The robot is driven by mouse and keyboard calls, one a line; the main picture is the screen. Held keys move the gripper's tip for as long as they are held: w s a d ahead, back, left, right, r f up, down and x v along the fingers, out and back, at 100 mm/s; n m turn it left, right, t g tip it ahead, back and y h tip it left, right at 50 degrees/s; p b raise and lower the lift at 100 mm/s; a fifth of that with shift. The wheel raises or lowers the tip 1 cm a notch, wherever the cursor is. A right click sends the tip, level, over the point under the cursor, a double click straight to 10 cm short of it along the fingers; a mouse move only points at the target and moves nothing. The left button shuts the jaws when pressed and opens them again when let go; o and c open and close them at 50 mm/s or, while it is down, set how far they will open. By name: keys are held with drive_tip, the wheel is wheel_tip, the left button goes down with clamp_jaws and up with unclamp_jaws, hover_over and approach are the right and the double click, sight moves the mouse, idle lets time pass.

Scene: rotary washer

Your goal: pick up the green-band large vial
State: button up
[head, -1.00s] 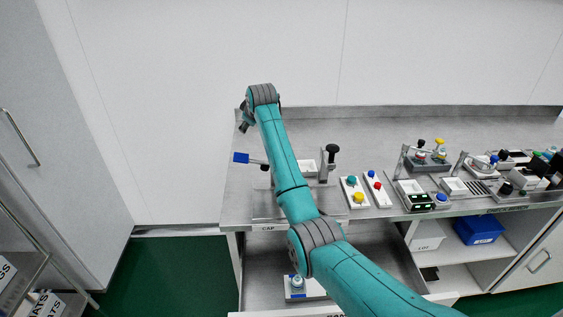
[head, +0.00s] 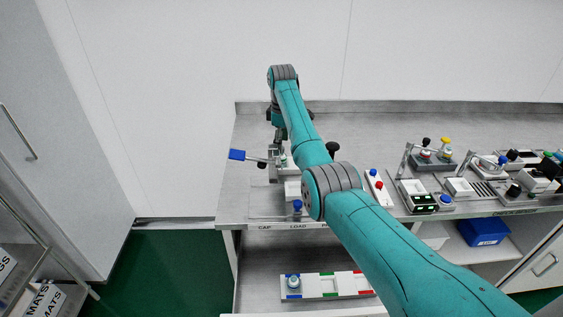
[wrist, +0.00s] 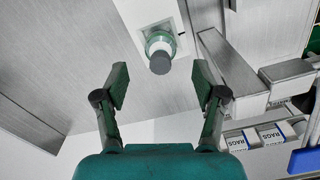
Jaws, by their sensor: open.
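The green-band large vial (wrist: 157,42) shows in the wrist view, with a dark grey cap (wrist: 160,63) towards me and a green band around its body. It stands in a white holder (wrist: 135,12). My gripper (wrist: 161,78) is open and empty, its two fingers spread left and right of the cap's line, with the cap just beyond the fingertips. In the head view my gripper (head: 279,142) points down over the left part of the bench. I cannot make out the vial clearly there.
A blue-ended lever (head: 238,155) sticks out left of my gripper. A black knob (head: 333,148) stands to its right. Button boxes (head: 378,187) and small devices (head: 417,197) fill the bench to the right. A colour-marked tray (head: 325,286) with a blue-capped vial lies below the bench top.

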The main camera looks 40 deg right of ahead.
sight(282, 154)
drive_tip(key=shift+f, duration=2.8)
drive_tip(key=c, duration=1.2)
drive_tip(key=shift+r, duration=0.1)
